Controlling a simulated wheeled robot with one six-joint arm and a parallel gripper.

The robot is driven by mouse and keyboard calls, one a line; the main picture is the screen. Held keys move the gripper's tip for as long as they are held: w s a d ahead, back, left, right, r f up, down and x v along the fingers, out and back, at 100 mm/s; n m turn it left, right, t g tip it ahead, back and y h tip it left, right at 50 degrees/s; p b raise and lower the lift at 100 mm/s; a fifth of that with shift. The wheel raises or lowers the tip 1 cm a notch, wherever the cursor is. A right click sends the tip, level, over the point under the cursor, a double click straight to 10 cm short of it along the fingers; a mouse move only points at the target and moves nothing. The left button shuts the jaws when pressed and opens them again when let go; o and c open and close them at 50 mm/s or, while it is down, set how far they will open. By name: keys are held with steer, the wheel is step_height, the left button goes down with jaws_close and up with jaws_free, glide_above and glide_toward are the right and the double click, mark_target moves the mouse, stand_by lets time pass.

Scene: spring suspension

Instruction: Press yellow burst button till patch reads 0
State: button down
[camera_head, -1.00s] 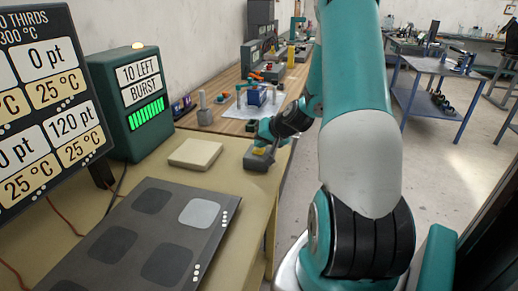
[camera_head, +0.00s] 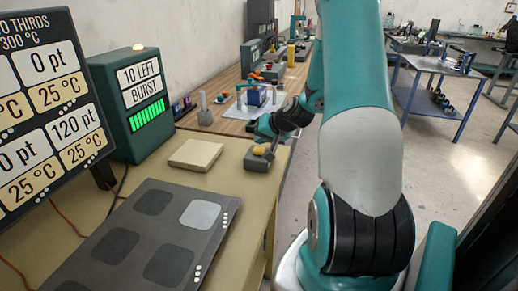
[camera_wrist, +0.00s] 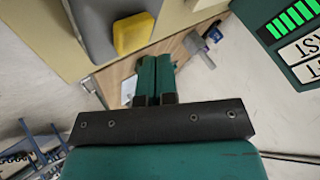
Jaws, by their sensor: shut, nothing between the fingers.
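The yellow button (camera_head: 259,150) sits on a small grey box (camera_head: 257,163) at the bench's right edge. In the wrist view the button (camera_wrist: 133,33) is above and left of my fingertips. My gripper (camera_wrist: 155,62) is shut and empty, apart from the button in that view. In the head view my gripper (camera_head: 265,136) is just behind and above the button. The green counter box (camera_head: 130,105) reads "10 LEFT BURST" with a row of green bars. The dark plate (camera_head: 125,215) has several dark patches and one light grey patch (camera_head: 201,215).
A display board (camera_head: 50,100) at left shows "0 pt", "120 pt" and "25 °C" cells, partly cut off. A wooden bench with tools (camera_head: 255,97) stands behind.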

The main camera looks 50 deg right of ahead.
mark_target(260, 149)
steer(key=shift+r+p, duration=1.8)
steer(key=shift+r, duration=0.75)
steer(key=shift+f, duration=0.1)
steer(key=s+a+r+n+g+y, duration=0.1)
steer(key=a+r+n+g+y, duration=0.3)
steer(key=a, duration=1.1)
steer(key=s+a+r+n+y, duration=0.1)
steer(key=a+r+n, duration=0.45)
steer(key=a, duration=0.85)
steer(key=s+a+r+n+g, duration=0.2)
steer(key=s+a, duration=0.4)
steer(key=s, duration=0.3)
steer(key=s+a+r+n+g, duration=0.2)
steer(key=s+a+n+g, duration=0.1)
steer(key=s+a+n, duration=0.2)
steer(key=s+a, duration=0.2)
steer(key=s, duration=0.2)
steer(key=shift+r, duration=0.15)
